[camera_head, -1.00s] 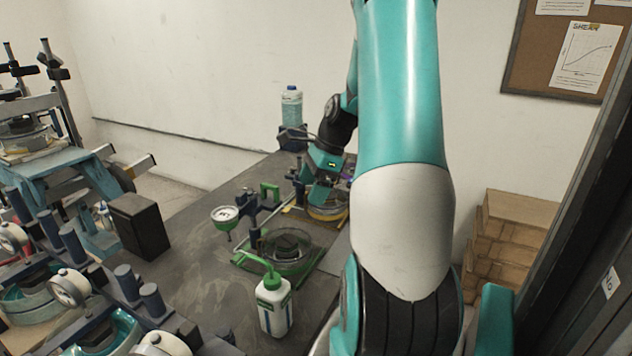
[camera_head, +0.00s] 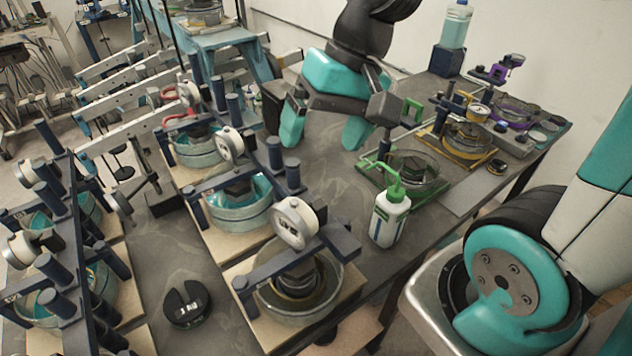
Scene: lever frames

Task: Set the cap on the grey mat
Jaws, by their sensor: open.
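A small dark round piece (camera_head: 496,166), which looks like the cap, lies just right of the yellow-based cell. It is at the far end of the light grey mat (camera_head: 466,197); I cannot tell whether it rests fully on the mat. The mat lies flat near the table's right edge and its near part is bare. My gripper (camera_head: 322,138) is open, its two teal fingers wide apart with nothing between them. It hangs above the table, left of the green-based cell and well away from the dark piece and mat.
A green-capped white bottle (camera_head: 389,216) stands at the table's near edge. The green-based cell (camera_head: 413,168) and yellow-based cell (camera_head: 467,140) are beyond it. Dial-gauge cells (camera_head: 298,283) crowd the left and front. A slotted black weight (camera_head: 187,303) lies at the front left.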

